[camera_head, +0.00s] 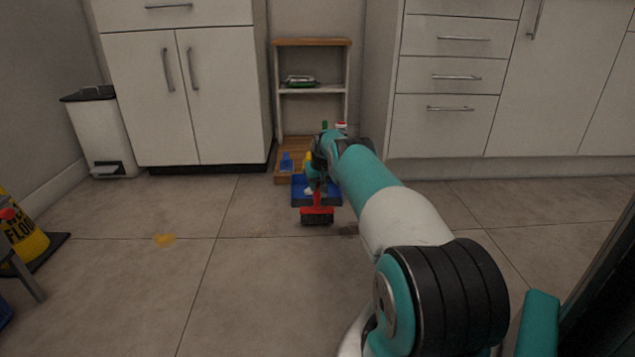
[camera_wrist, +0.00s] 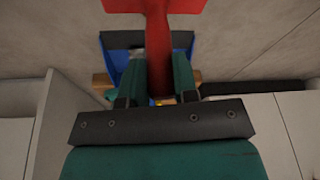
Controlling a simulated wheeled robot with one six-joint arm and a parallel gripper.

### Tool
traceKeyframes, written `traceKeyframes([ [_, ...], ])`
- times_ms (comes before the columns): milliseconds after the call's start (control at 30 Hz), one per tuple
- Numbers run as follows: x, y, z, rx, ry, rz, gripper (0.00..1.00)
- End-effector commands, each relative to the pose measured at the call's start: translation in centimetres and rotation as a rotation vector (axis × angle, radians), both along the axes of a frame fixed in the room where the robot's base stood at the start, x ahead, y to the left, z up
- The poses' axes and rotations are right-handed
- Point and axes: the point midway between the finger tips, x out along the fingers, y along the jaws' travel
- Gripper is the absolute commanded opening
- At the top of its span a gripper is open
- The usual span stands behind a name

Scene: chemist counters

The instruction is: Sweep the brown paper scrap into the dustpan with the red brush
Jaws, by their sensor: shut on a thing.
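The red brush (camera_head: 317,213) stands with its dark bristles at the floor, in front of the blue dustpan (camera_head: 333,201). My gripper (camera_head: 317,178) is shut on the brush's red handle. In the wrist view my gripper (camera_wrist: 158,78) has a teal finger on each side of the handle, with the red brush head (camera_wrist: 155,5) at the top edge and the blue dustpan (camera_wrist: 122,58) behind. A small dark brownish patch (camera_head: 347,230) lies on the floor just right of the bristles; I cannot tell whether it is the paper scrap. A small whitish thing (camera_head: 308,191) shows at the dustpan.
A wooden shelf unit (camera_head: 312,42) stands behind, with a blue bottle (camera_head: 286,162) at its base. A white bin (camera_head: 98,135) and a yellow floor sign (camera_head: 22,232) stand farther left. The middle floor is clear.

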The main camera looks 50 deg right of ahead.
Motion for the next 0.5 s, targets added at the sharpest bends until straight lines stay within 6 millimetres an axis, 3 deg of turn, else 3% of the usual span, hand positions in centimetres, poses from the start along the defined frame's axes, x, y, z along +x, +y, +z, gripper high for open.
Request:
traceKeyframes([
  [500,-0.36,0.39,0.82,-0.001,0.001,0.001,0.04],
])
